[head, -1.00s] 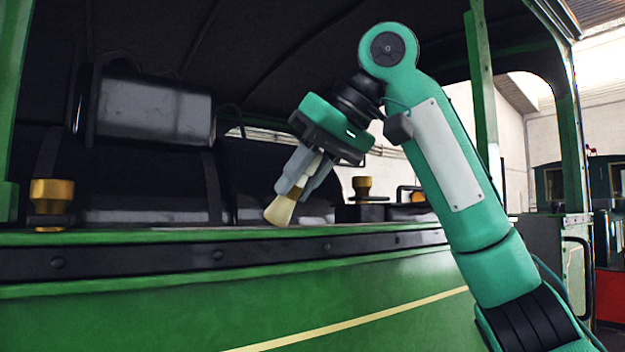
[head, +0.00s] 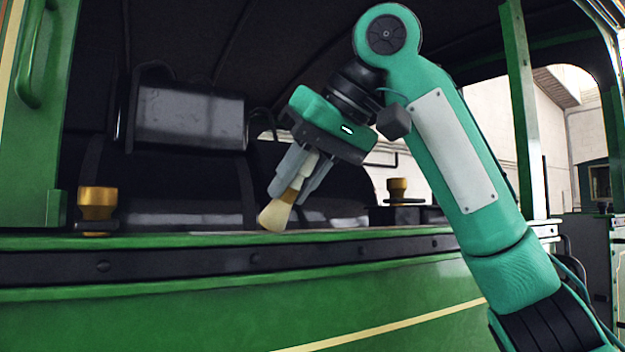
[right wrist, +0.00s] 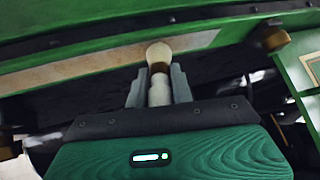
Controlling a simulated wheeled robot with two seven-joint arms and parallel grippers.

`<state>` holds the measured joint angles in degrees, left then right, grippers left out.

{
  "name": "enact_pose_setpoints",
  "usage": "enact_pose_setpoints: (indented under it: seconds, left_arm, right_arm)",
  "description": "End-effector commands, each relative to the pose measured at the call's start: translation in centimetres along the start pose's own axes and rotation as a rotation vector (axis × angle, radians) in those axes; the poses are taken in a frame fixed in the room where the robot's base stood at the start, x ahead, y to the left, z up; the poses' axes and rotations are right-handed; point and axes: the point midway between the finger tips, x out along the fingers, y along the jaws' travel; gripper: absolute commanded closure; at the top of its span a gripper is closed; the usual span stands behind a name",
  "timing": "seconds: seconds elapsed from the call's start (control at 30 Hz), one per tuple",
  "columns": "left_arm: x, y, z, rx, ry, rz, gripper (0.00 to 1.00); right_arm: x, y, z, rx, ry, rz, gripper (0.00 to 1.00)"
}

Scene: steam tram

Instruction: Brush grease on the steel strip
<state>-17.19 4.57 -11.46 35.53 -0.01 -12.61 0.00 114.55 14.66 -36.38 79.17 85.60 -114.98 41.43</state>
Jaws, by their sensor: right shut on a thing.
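My right gripper (head: 295,180) is shut on the handle of a brush (head: 274,216) with pale bristles and a brown band. The brush tilts down to the left, its bristles close to the green ledge. The steel strip (head: 215,232) shows as a thin pale line along the ledge top. In the right wrist view the brush (right wrist: 158,54) points away from the gripper (right wrist: 158,85), and its tip overlaps the long, mottled strip (right wrist: 95,65). I cannot tell whether the bristles touch it. My left gripper is in neither view.
A brass cup (head: 97,208) stands on the ledge at left, another (head: 398,188) behind my right arm. Green posts (head: 526,110) rise at both sides. The green side panel (head: 200,320) drops below the ledge.

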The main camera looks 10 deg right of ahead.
Motion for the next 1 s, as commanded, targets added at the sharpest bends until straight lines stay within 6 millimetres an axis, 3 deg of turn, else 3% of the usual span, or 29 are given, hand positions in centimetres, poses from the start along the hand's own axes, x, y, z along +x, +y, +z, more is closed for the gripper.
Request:
enact_pose_setpoints:
  seconds: [0.63,1.0]
  left_arm:
    - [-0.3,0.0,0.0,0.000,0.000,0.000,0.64]
    - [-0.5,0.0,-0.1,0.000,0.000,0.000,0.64]
  right_arm:
    - [1.2,-3.9,-0.3,-0.001,0.002,0.000,1.00]
    - [1.7,-3.6,-1.0,0.001,0.002,0.001,1.00]
